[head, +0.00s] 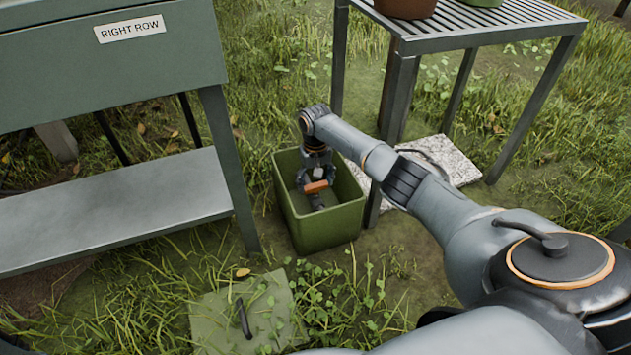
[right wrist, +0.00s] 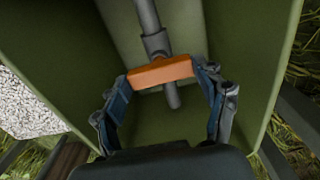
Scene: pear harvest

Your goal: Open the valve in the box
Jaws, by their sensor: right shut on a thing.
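A green open-topped box (head: 333,222) stands on the ground in the middle of the head view. Inside it is a valve with an orange handle (head: 316,187) on a grey pipe. My right gripper (head: 317,182) reaches down into the box and is shut on the orange handle. In the right wrist view, the handle (right wrist: 160,72) lies crosswise between the two fingers of the gripper (right wrist: 163,85). The pipe (right wrist: 155,42) runs past the handle, and the box's inner walls (right wrist: 240,40) surround it. My left gripper is not in view.
A green lid (head: 262,318) with a dark handle lies on the grass in front. A green bench (head: 110,70) labelled "RIGHT ROW" stands at the left. A slatted metal table (head: 480,22) stands behind at the right, with a stone slab (head: 455,160) beneath.

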